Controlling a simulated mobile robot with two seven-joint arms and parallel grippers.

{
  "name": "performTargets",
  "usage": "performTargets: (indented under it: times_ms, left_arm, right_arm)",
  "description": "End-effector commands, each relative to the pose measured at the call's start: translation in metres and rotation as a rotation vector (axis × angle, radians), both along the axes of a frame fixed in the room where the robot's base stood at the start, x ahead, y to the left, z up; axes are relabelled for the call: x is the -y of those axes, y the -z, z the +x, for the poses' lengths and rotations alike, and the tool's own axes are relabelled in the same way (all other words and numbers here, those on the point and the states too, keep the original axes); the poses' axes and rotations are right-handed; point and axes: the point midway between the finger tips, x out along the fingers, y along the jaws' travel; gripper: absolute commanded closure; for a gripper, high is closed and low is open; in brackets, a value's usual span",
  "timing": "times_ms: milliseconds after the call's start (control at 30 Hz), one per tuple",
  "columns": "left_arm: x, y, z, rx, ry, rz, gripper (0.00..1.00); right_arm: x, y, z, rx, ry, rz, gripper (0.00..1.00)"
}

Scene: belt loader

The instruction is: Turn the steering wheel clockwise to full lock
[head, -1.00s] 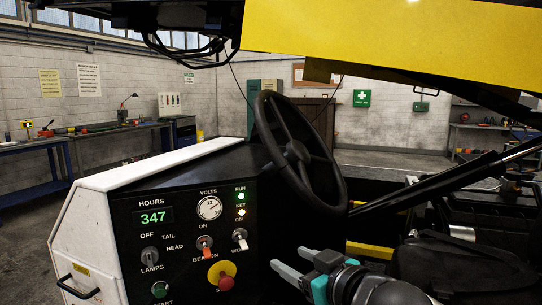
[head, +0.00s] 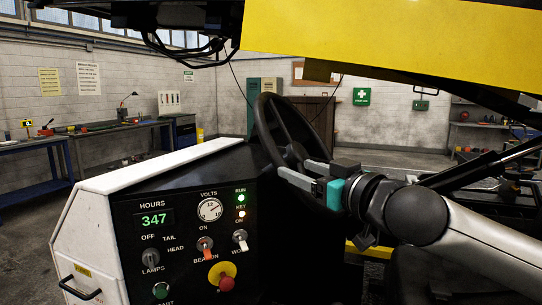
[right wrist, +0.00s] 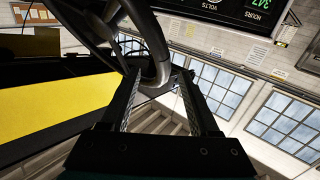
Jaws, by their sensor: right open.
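The black steering wheel (head: 263,128) stands tilted on the dark console, and its lower right part is hidden behind my right gripper (head: 294,171) in the head view. That gripper is open, with its two grey fingers at the lower part of the wheel. In the right wrist view, the wheel's rim (right wrist: 157,45) curves down between the two fingertips of my right gripper (right wrist: 159,75). I cannot tell whether either finger touches the rim. My left gripper is not in view.
The control panel with a red stop button (head: 226,284) and several switches lies left of and below the wheel. A yellow beam (head: 400,45) hangs above. A dark strut (head: 480,166) runs at the right. Workbenches (head: 90,135) stand far back.

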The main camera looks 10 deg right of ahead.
Motion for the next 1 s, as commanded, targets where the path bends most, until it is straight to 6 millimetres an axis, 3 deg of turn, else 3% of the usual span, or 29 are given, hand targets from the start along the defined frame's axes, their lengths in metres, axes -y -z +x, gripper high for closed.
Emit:
performTargets:
  times_ms: [533, 733, 1000]
  left_arm:
    - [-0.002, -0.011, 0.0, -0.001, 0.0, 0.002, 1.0]
    - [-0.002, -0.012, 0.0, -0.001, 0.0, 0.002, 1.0]
    - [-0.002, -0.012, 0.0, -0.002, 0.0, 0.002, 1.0]
  right_arm:
    - [-0.029, -0.001, 0.08, 0.002, 0.0, -0.002, 0.38]
    - [-0.035, 0.0, 0.095, 0.001, -0.001, -0.001, 0.38]
    - [-0.036, 0.0, 0.1, 0.001, 0.0, -0.002, 0.38]
